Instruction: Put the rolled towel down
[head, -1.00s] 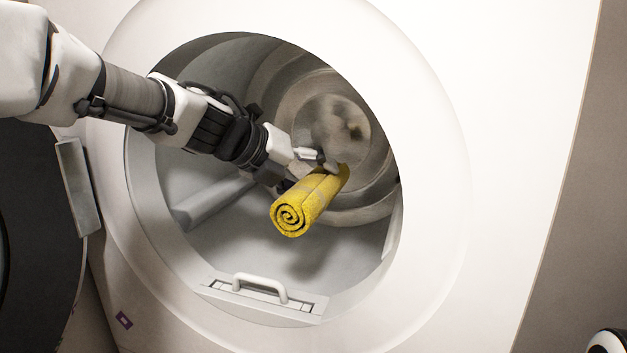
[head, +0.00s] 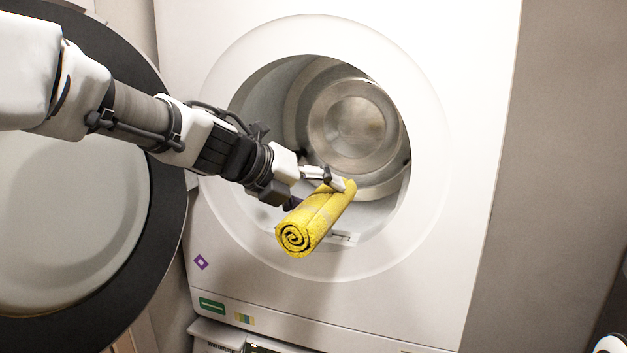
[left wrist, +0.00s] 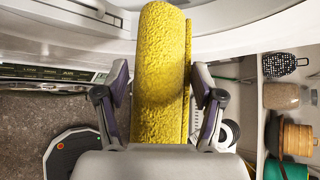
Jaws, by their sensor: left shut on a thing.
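The rolled yellow towel (head: 312,222) is in my left gripper (head: 322,188), in front of the washer's round opening in the head view. Its spiral end faces the camera and it hangs in the air, tilted. In the left wrist view the towel (left wrist: 162,75) lies between the two fingers of my left gripper (left wrist: 160,112), which are shut on it from both sides. The far end of the towel is partly hidden by the fingers in the head view. My right gripper is not clearly seen.
The washer's drum (head: 352,125) is open and looks empty. Its round door (head: 65,220) stands open at the left. A shelf with a basket and jars (left wrist: 285,95) is at the right in the left wrist view. A dark round-cornered device (left wrist: 75,150) is on the floor.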

